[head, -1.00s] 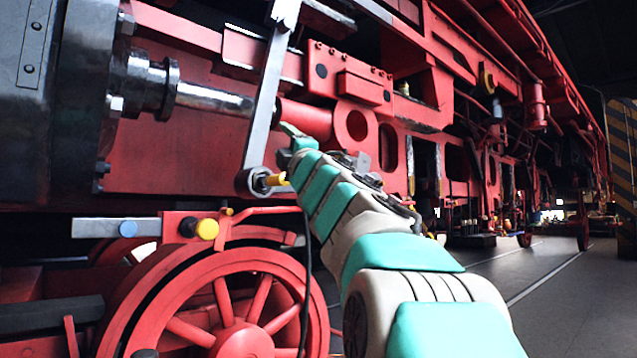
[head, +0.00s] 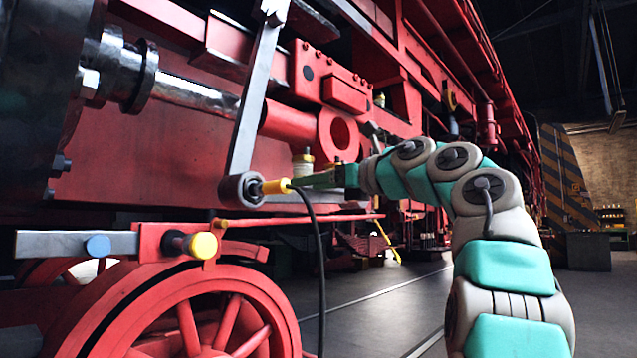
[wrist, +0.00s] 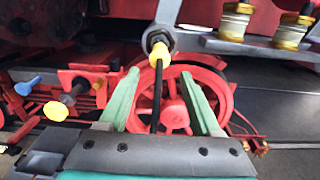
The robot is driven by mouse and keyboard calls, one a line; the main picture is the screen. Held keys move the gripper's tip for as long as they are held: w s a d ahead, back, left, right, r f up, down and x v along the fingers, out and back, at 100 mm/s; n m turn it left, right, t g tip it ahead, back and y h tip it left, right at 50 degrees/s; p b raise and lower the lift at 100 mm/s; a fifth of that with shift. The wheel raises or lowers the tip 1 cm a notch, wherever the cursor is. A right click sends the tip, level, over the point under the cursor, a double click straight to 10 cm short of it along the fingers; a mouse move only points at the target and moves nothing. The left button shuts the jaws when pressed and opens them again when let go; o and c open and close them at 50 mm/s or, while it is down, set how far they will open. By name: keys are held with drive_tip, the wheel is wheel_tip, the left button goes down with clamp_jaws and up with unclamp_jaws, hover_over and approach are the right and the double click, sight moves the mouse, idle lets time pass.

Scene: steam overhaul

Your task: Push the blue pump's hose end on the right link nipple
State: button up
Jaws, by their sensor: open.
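A yellow hose end (head: 272,187) sits at the grey round eye (head: 241,190) at the foot of the steel link. A black hose (head: 320,250) hangs from it. My gripper (head: 300,182) is open, just right of the yellow end in the head view. In the wrist view, my gripper (wrist: 160,74) has its green fingers on either side of the black hose (wrist: 157,95), below the yellow end (wrist: 159,53). The nipple itself is hidden, and I cannot tell how fully the end is seated. No pump is identifiable.
A blue cap (head: 97,246) and a yellow cap (head: 202,245) sit on a bracket left of the link. The red spoked wheel (head: 190,325) is below. Brass-topped fittings (wrist: 236,20) stand at the wrist view's upper right. Open floor (head: 390,300) lies on the right.

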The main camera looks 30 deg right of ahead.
sight(287, 187)
drive_tip(key=p+x, duration=0.2)
drive_tip(key=x, duration=0.6)
clamp_jaws()
idle(0.5)
drive_tip(key=shift+s, duration=0.1)
idle(0.4)
drive_tip(key=shift+b+v, duration=0.8)
drive_tip(key=shift+v, duration=1.55)
